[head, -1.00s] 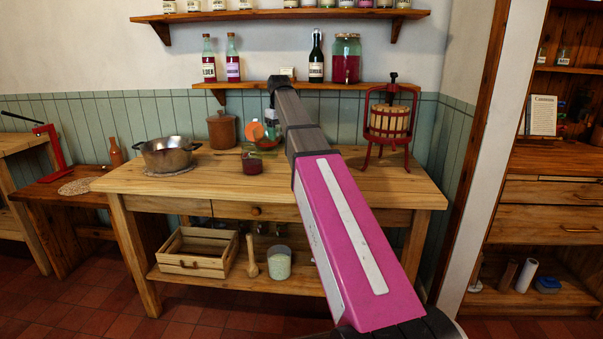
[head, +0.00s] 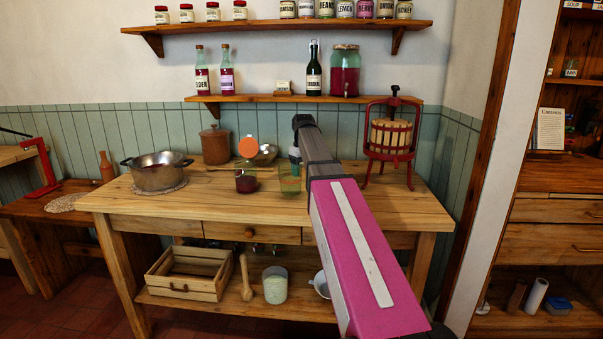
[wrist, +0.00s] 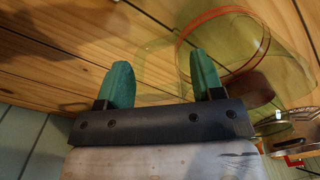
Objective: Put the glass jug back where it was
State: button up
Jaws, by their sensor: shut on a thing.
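The glass jug (head: 290,180) is clear with a greenish tint. It hangs upright, or nearly so, below my gripper (head: 295,155), over the worktable's middle and just right of a jar. My gripper is shut on it. In the wrist view the jug (wrist: 285,65) is see-through, with a thin orange-red ring, and lies at and beyond the fingers (wrist: 162,85). I cannot tell whether its base touches the table. The jar of dark red liquid (head: 246,182) has an orange round piece (head: 248,147) above its mouth.
The worktable (head: 400,205) also bears a steel pot (head: 158,172) at left, a brown crock (head: 215,145) at the back and a red fruit press (head: 390,140) at right. A wall shelf (head: 300,98) with bottles hangs above. The table's front right is clear.

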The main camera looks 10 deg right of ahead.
jog(key=shift+f, duration=0.75)
jog(key=o, duration=1.5)
jog(key=shift+f, duration=0.1)
jog(key=shift+o, duration=0.2)
notch_tip(320, 180, up, 12)
jog(key=shift+r, duration=0.15)
